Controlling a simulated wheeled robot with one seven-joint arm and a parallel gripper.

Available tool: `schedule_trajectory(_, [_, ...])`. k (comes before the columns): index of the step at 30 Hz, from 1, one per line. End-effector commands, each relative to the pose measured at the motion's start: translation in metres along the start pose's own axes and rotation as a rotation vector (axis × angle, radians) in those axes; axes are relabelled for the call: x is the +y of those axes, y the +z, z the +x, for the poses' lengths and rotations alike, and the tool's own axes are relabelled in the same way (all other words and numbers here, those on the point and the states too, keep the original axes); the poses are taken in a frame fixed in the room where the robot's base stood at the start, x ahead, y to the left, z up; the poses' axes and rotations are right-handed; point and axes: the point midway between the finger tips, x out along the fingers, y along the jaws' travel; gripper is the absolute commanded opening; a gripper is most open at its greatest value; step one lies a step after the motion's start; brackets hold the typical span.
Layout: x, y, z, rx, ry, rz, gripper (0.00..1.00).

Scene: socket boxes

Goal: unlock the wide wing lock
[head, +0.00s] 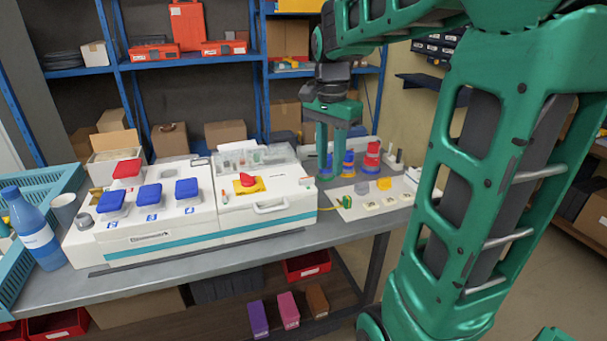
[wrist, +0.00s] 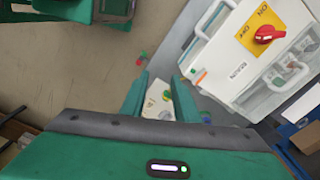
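A red winged knob (head: 247,180) sits on a yellow plate (head: 257,187) on top of the white box's right-hand section (head: 285,190). The wrist view shows the knob (wrist: 268,34) at upper right, with ON and OFF printed on its yellow plate (wrist: 247,43). I cannot tell for sure that it is the wide wing lock. My gripper (head: 328,174) points down to the right of the box, apart from the knob. In the wrist view, its fingers (wrist: 160,99) are spread with nothing held between them.
A pale board (head: 372,205) with small coloured parts lies right of the box. A red stepped piece (head: 372,156) stands behind. A blue bottle (head: 32,230) stands at far left.

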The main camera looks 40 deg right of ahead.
Motion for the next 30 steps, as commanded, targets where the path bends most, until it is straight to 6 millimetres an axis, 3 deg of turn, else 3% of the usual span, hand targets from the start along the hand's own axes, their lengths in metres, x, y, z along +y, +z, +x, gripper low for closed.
schedule_trajectory(3, [-0.044,-0.010,-0.012,-0.010,-0.002,0.180,0.28])
schedule_trajectory(9, [-0.085,-0.018,-0.022,-0.027,-0.007,0.381,0.28])
schedule_trajectory(17, [-0.095,-0.018,-0.012,-0.034,-0.004,0.437,0.28])
schedule_trajectory(30, [-0.095,-0.016,0.061,-0.033,-0.005,0.436,0.28])
